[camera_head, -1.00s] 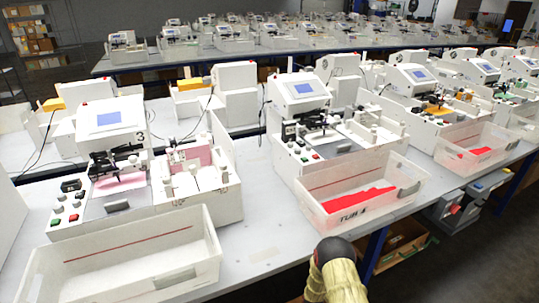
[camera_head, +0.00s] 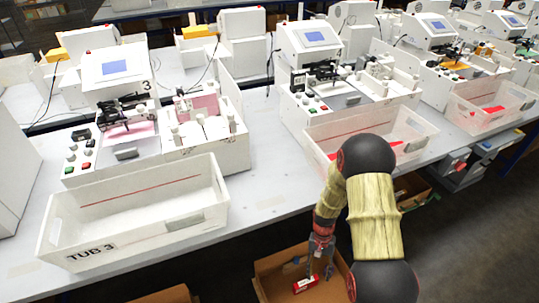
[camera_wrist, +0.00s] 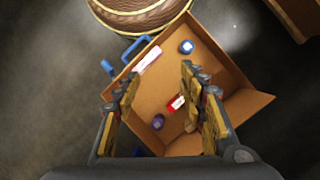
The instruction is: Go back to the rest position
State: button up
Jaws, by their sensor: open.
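My gripper (camera_head: 321,264) is at the lower middle of the head view, at the end of my bent arm. It is above an open cardboard box (camera_head: 270,268) on the floor in front of the bench. In the wrist view my gripper (camera_wrist: 160,78) shows two fingers spread apart with nothing between them. Below the fingers lies the box (camera_wrist: 243,106). A red and white object (camera_head: 305,284) lies in the box; it also shows in the wrist view (camera_wrist: 177,103), apart from the fingers.
A round blue-topped item (camera_wrist: 186,47) and a dark purple one (camera_wrist: 158,122) are in the box. A round woven basket (camera_wrist: 135,15) stands beside it. The bench (camera_head: 270,205) holds machines and white tubs, one marked TUB 3 (camera_head: 140,230). Dark floor is clear at right.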

jog(key=s+r+n+t, duration=0.1)
jog(key=s+r+t, duration=0.2)
jog(key=r, duration=1.4)
jog(key=s+r+n+t+p, duration=0.1)
jog(key=s+r+t, duration=0.2)
jog(key=s+r, duration=0.5)
jog(key=s+r+n+t+p, duration=0.1)
jog(key=s+r+t, duration=0.2)
jog(key=r, duration=2.4)
jog(key=s, duration=0.3)
jog(key=shift+s+n+t, duration=0.2)
jog(key=shift+n+t, duration=0.2)
